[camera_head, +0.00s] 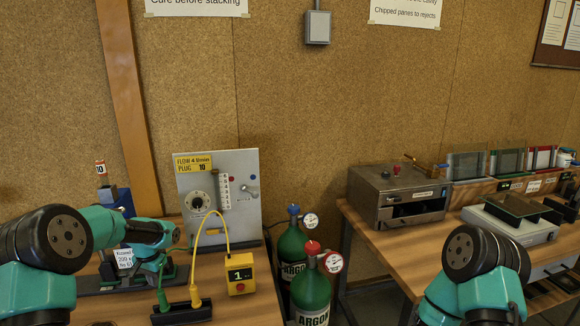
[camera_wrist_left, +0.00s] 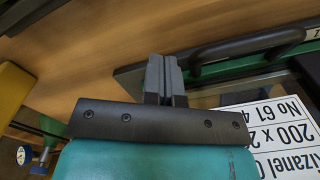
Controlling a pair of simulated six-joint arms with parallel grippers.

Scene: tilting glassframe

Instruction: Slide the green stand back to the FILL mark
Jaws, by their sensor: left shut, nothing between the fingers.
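My left gripper (camera_wrist_left: 165,74) is shut and empty; its two dark fingers stand together in the left wrist view. Right of the fingertips, apart from them in the picture, is a green-edged piece (camera_wrist_left: 234,69), seemingly the green stand, with a dark bar handle (camera_wrist_left: 245,48). A white label (camera_wrist_left: 282,132) with black print lies below it. In the head view the label (camera_head: 124,258) shows beside my left wrist, which hides much of the stand; my left fingertips cannot be made out. I cannot make out the FILL mark. My right arm shows at the lower right, its gripper out of view.
A grey flow panel (camera_head: 240,165) stands behind, with a yellow hose (camera_head: 224,226) running to a dark block (camera_head: 182,312). A yellow box (camera_head: 240,274) showing 1 sits right of it. Green argon bottles (camera_head: 312,292) stand between the benches. An oven (camera_head: 395,195) is on the right bench.

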